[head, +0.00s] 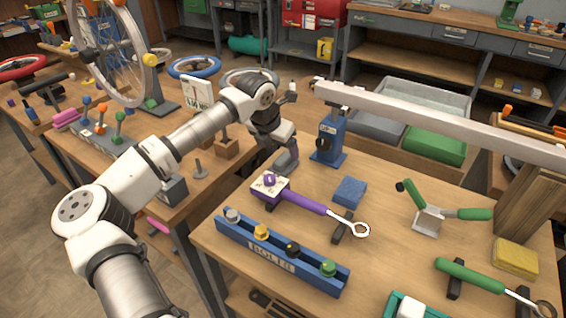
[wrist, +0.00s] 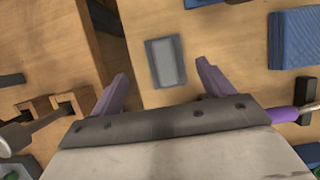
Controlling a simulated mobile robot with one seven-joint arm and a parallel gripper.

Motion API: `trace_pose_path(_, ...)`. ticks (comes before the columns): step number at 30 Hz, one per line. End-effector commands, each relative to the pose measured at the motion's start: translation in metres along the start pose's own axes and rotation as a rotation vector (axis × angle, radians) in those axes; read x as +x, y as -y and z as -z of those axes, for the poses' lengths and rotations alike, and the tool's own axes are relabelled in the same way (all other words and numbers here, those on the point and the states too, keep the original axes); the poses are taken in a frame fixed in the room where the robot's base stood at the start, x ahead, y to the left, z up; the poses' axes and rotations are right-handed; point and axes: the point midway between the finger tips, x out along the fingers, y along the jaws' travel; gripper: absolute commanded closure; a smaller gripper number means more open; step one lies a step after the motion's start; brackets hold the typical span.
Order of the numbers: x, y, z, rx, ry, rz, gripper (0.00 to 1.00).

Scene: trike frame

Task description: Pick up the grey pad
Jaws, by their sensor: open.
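The grey pad (wrist: 166,62) lies flat on the wooden table in the wrist view. It is a small dark-edged rectangle with a lighter grey middle. My gripper (wrist: 162,70) has two purple fingers spread apart, one to each side of the pad in the picture. It is open with nothing held. How far above the pad the fingertips are, I cannot tell. In the head view my gripper (head: 286,160) points down at the table's back left part, beside the blue stand.
A blue stand (head: 328,140) is close to my gripper's right. A blue pad (head: 350,191) and a purple-handled wrench (head: 300,200) on rests lie nearer the front. A blue bolt rail (head: 280,255) lies along the front left. A gap separates this table from the left bench.

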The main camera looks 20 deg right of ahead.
Motion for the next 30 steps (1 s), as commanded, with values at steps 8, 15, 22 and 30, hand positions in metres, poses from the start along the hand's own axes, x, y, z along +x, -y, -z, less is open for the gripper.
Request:
trace_pose_path(8,0.036,0.008,0.004,-0.002,-0.002,0.003,0.2)
trace_pose_path(15,0.051,0.007,0.004,-0.001,0.0,0.001,0.2)
trace_pose_path(22,0.051,0.007,0.004,0.0,0.0,0.001,0.32)
trace_pose_path(30,0.051,0.007,0.004,0.0,0.0,0.001,0.67)
